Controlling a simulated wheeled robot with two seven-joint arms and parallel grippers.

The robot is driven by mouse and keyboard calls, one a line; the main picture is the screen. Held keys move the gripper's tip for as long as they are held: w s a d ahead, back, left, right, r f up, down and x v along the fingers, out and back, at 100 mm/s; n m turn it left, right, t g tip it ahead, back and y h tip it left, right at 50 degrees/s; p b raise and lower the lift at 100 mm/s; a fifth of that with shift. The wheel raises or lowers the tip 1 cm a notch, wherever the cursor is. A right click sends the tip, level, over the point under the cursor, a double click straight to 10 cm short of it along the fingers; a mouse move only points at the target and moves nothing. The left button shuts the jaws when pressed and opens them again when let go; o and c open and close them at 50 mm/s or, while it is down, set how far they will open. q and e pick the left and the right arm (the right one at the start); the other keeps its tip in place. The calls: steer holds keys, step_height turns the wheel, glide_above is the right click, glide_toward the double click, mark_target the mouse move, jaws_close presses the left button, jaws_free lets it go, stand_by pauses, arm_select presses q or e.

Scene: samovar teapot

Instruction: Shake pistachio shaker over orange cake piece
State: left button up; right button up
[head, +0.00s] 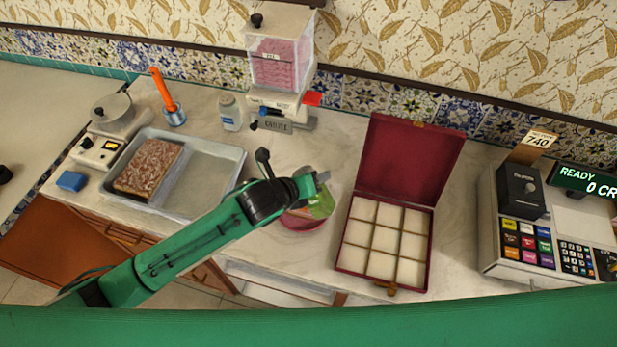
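My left arm reaches in from the lower left, and its gripper (318,183) is over a pink-red round container (303,221). The fingers are small and partly hidden, so I cannot tell if they are open or shut. A green and orange patch (321,205) shows at the container, just below the gripper; I cannot tell what it is. A small jar with a pale lid (230,113) stands upright at the back, apart from the gripper; I cannot tell if it is the pistachio shaker. I cannot make out the orange cake piece for certain. My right gripper is not in view.
A metal tray (213,166) holds a brown slab (150,166). An open red box (405,165) with pale compartments stands right of the gripper. A dispenser (281,65), scale (100,148), blue cup (174,116) and cash register (530,235) stand around. Some counter behind the gripper is clear.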

arm_select(q)
steer(key=shift+s+d+f+n+g+h+b, duration=0.2)
steer(key=shift+f+n+g+h+b, duration=0.2)
steer(key=shift+b, duration=0.1)
steer(key=shift+s+d+f+n+g+h+b, duration=0.15)
steer(key=shift+f+n+g+h+b, duration=0.15)
steer(key=shift+n+b, duration=0.15)
steer(key=shift+s+d+f+n+g+h+b, duration=0.15)
steer(key=shift+n+g+h+b, duration=0.1)
steer(key=shift+n+h+b, duration=0.2)
steer(key=shift+s+f+n+g+h+b, duration=0.15)
steer(key=shift+n+g+h+b, duration=0.15)
steer(key=shift+b, duration=0.25)
steer(key=shift+d+f+n+g+h+b, duration=0.1)
steer(key=shift+f+n+g+h+b, duration=0.1)
steer(key=shift+n+g+h+b, duration=0.3)
steer(key=shift+d+f+n+g+h+b, duration=0.1)
steer(key=shift+f+n+g+h+b, duration=0.15)
steer(key=shift+n+h+b, duration=0.3)
steer(key=n+g+h+b, duration=0.1)
steer(key=n+h+b, duration=0.1)
steer(key=b, duration=0.5)
steer(key=shift+r+n, duration=0.15)
steer(key=shift+n, duration=0.2)
steer(key=shift+r+h+b, duration=0.15)
steer(key=shift+h+b, duration=0.15)
steer(key=shift+r+n+b, duration=0.15)
steer(key=shift+n+b, duration=0.25)
steer(key=shift+r, duration=0.1)
steer(key=shift+s, duration=0.1)
